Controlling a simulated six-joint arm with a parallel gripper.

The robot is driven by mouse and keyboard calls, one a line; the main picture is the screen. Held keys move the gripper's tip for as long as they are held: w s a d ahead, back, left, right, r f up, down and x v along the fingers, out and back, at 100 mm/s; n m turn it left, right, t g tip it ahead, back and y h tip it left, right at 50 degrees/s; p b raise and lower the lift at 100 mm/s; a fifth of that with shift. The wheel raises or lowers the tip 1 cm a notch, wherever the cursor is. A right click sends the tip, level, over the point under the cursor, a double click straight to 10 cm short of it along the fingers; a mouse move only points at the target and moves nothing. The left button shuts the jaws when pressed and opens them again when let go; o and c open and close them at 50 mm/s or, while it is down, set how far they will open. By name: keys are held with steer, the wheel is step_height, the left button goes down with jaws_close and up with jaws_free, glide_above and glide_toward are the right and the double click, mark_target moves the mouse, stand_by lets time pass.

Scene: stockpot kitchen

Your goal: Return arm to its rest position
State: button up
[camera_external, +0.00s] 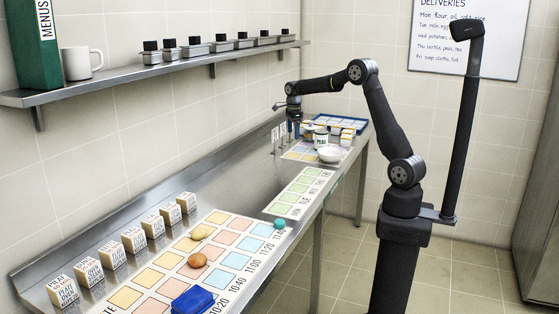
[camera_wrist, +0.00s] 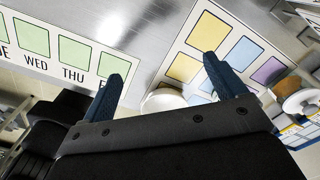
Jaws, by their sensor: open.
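My arm stands at the right and reaches left, bent at the elbow, over the far part of the steel counter (camera_external: 262,180). My gripper (camera_external: 292,132) points down above the far mat of coloured squares (camera_external: 292,154), left of a labelled can (camera_external: 320,138) and a white bowl (camera_external: 330,154). The far mat (camera_wrist: 215,32) and part of a white bowl (camera_wrist: 163,101) show beyond the fingers.
A blue tray (camera_external: 348,124) and small boxes stand at the counter's far end. A wall shelf (camera_external: 120,80) runs above.

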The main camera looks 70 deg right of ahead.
steer(key=w+a+n, duration=0.3)
steer(key=a, duration=1.7)
